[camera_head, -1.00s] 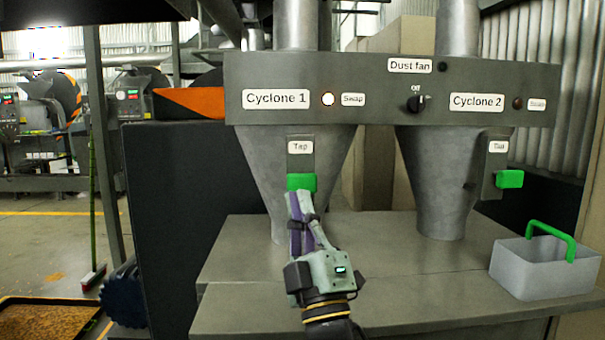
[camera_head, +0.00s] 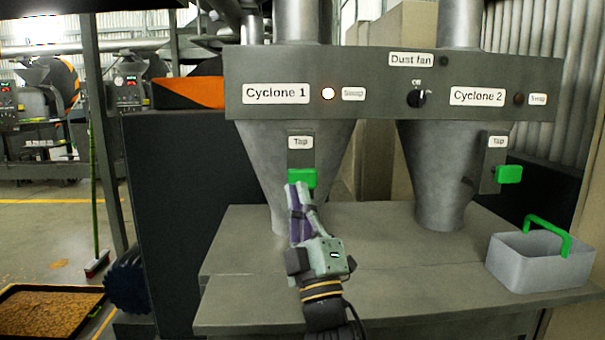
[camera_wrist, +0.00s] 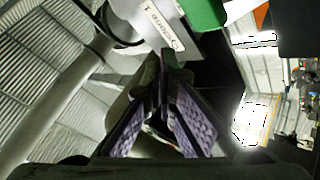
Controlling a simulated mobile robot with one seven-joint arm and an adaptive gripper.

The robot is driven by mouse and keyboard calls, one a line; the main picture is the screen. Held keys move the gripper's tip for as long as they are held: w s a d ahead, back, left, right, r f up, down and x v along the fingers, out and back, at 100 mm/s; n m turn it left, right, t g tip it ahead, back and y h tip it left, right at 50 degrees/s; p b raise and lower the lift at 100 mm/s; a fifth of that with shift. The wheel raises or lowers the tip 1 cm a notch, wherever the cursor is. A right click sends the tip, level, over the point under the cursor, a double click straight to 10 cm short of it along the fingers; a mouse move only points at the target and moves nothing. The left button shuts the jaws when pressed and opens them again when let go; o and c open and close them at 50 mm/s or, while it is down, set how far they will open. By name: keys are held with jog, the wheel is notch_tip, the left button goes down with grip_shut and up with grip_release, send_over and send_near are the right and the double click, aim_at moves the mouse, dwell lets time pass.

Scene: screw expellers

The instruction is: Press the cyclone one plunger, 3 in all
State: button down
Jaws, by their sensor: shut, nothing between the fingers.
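The cyclone one plunger is the green block (camera_head: 302,178) under the Tap label on the Cyclone 1 cone (camera_head: 262,150). A green part (camera_wrist: 205,12) shows large at the top of the wrist view, beside the Cyclone 1 label. My gripper (camera_head: 298,188) is shut and empty, with purple finger pads. In the head view its tips overlap the plunger's lower edge. I cannot tell whether they touch it. The gripper also shows in the wrist view (camera_wrist: 163,75), tips together.
Cyclone 2's green tap block (camera_head: 508,174) is to the right. A grey bin with a green handle (camera_head: 540,265) stands on the bench (camera_head: 400,300) at right. The panel (camera_head: 385,100) above has a lit lamp (camera_head: 328,94) and the dust fan knob (camera_head: 417,98). The bench front is clear.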

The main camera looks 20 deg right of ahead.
aim_at(297, 175)
jog(key=w, duration=0.2)
jog(key=w+d, duration=0.1)
jog(key=w, duration=0.1)
jog(key=shift+w+d, duration=0.1)
jog(key=shift+w, duration=0.05)
dwell(1.4)
jog(key=shift+w+d, duration=0.1)
jog(key=shift+w, duration=0.3)
jog(key=shift+w+d, duration=0.2)
jog(key=shift+w, duration=0.35)
jog(key=shift+w+d, duration=0.2)
jog(key=shift+w, duration=0.35)
dwell(1.0)
jog(key=shift+h, duration=0.3)
jog(key=s+b, duration=0.1)
jog(key=s+a+b, duration=0.1)
jog(key=s, duration=0.1)
dwell(0.5)
jog(key=shift+s, duration=0.1)
